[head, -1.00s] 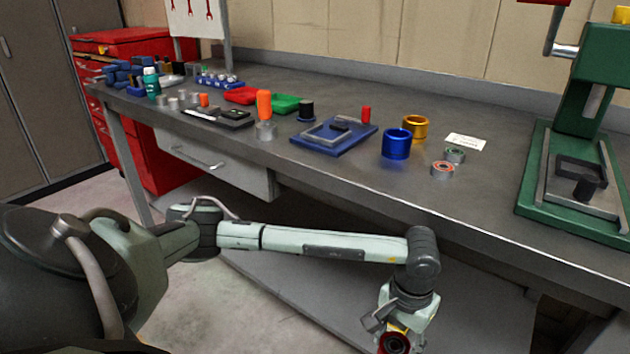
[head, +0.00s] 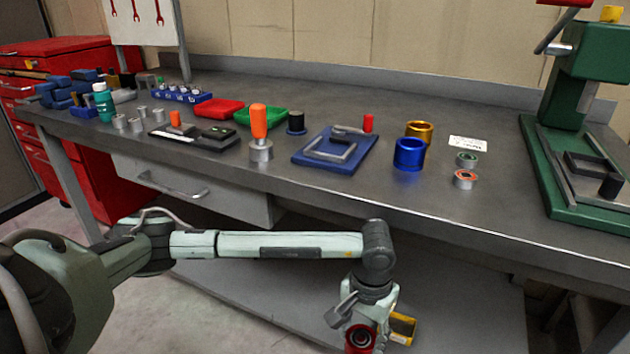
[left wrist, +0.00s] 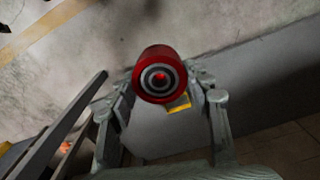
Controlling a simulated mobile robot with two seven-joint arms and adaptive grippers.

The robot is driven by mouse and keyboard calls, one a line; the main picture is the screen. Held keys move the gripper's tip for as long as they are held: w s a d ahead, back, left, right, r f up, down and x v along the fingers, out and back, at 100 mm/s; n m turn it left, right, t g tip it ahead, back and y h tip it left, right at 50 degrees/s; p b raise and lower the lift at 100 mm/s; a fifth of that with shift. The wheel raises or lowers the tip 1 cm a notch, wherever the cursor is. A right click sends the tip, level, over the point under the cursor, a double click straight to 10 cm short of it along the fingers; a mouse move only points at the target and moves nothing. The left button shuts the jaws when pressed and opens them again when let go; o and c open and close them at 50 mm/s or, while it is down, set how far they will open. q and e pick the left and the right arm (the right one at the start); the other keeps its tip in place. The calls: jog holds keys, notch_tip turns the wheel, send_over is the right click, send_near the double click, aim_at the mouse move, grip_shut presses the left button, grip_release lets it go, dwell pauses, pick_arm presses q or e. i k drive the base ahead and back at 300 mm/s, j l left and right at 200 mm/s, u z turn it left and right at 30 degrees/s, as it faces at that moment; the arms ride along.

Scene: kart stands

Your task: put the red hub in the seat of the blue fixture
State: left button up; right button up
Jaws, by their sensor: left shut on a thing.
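The red hub (head: 359,338) is a short red cylinder with a grey ring and a bore in its end face. My left gripper (head: 364,328) is shut on it, low in front of the bench and below its top. In the left wrist view the hub (left wrist: 160,75) sits between the fingertips, its ringed face towards the camera. The blue fixture (head: 312,160) is a flat blue plate on the bench with a raised grey frame, a lever and a small red post. It is above and left of the gripper in the head view. My right gripper is out of view.
A blue ring (head: 409,155), a gold ring (head: 419,130) and two small bearings (head: 466,179) stand right of the fixture. An orange-handled tool (head: 260,130) stands left of it. A green press (head: 575,170) is at the right. The bench's front edge (head: 420,210) lies above my gripper.

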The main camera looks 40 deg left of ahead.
aim_at(332, 152)
jog(key=k+j, duration=0.1)
jog(key=j, duration=0.35)
jog(key=j+z, duration=0.1)
jog(key=j, duration=0.35)
jog(key=k+j, duration=0.15)
jog(key=j, duration=0.3)
jog(key=z, duration=0.05)
